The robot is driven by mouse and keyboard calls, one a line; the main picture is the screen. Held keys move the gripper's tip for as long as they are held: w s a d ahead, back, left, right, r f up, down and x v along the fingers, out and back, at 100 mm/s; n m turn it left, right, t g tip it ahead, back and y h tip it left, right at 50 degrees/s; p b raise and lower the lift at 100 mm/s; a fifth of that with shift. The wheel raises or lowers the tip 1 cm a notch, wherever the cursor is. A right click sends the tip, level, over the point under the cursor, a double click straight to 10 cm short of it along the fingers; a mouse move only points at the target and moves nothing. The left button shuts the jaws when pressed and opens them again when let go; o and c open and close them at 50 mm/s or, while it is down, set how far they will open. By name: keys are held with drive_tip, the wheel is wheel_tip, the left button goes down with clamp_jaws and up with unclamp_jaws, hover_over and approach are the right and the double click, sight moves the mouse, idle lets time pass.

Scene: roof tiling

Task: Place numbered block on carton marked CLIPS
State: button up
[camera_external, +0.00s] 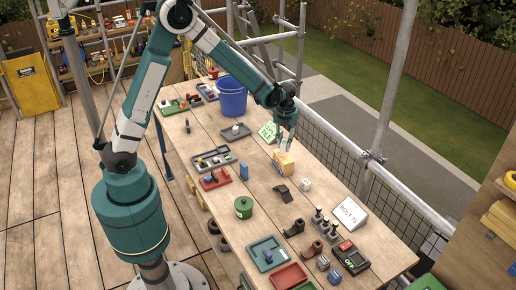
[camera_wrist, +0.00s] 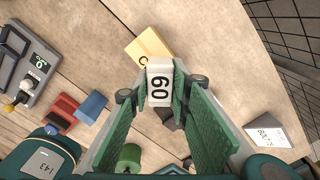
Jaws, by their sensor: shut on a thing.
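My gripper (camera_external: 284,142) is over the far part of the table, closed around a white block. In the wrist view, my gripper (camera_wrist: 161,88) has its green fingers on both sides of the white block (camera_wrist: 160,70), which bears the digits "60". The yellow carton (camera_wrist: 149,46) lies just beyond the block, with one letter like a "C" showing; the block hides the rest of its label. In the external view the carton (camera_external: 283,164) stands right below my gripper. I cannot tell whether the block touches it.
A dark bracket-like piece (camera_external: 283,192) and a white cube (camera_external: 305,185) lie close by the carton. A green sign (camera_external: 268,131) stands to its left, a white sign (camera_external: 350,214) nearer right. A blue block (camera_external: 244,171), red tray (camera_external: 215,179) and blue bucket (camera_external: 231,96) are leftward.

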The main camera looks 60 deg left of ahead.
sight(285, 149)
drive_tip(key=shift+f, duration=0.1)
drive_tip(key=shift+f, duration=1.8)
drive_tip(key=shift+f, duration=0.15)
drive_tip(key=o, duration=0.9)
drive_tip(key=shift+r, duration=0.2)
wheel_tip(285, 149, up, 12)
drive_tip(key=shift+f, duration=0.1)
drive_tip(key=shift+r, duration=0.2)
